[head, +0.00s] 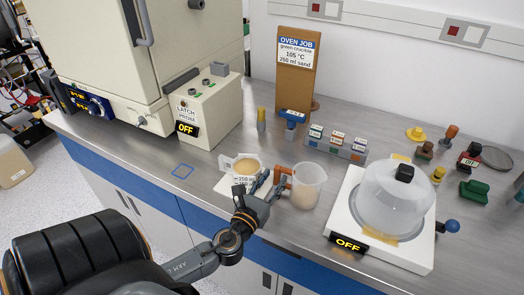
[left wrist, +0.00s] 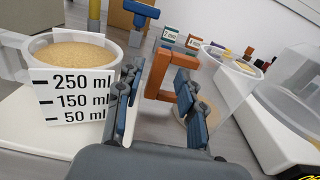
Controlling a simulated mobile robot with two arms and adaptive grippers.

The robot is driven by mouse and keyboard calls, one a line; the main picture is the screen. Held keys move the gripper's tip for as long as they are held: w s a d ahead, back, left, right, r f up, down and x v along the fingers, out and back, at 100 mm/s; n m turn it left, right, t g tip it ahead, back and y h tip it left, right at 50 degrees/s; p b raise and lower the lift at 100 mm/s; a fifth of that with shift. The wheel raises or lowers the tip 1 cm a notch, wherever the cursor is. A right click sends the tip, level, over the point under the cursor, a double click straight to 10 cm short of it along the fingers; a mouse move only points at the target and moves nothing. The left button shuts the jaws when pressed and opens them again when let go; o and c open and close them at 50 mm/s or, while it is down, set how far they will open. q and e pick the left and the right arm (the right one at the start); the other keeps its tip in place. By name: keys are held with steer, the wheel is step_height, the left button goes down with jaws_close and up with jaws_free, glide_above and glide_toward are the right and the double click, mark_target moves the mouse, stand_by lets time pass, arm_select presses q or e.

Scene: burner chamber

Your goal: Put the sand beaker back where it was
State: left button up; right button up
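A clear beaker (head: 309,187) with an orange handle (head: 283,177) stands upright on the bench, with a tan patch at its base. It also shows in the left wrist view (left wrist: 222,88); whether the tan lies inside or under it I cannot tell. To its left, a cup of sand (head: 246,168) marked 250, 150 and 50 ml sits on a white plate; it is large in the left wrist view (left wrist: 75,85). My left gripper (head: 267,188) is open, its fingers apart and the orange handle (left wrist: 159,74) between or just beyond them. My right gripper is out of view.
A bell jar (head: 394,195) on a white base stands at right. A card (head: 297,75) and labelled small blocks (head: 337,146) are behind.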

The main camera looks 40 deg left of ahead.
arm_select(q)
steer(key=b+v, duration=0.1)
steer(key=v, duration=0.5)
steer(key=shift+s+f+b, duration=0.1)
steer(key=shift+s+b, duration=0.2)
steer(key=shift+b, duration=0.05)
steer(key=shift+s+d, duration=0.2)
steer(key=shift+s, duration=0.4)
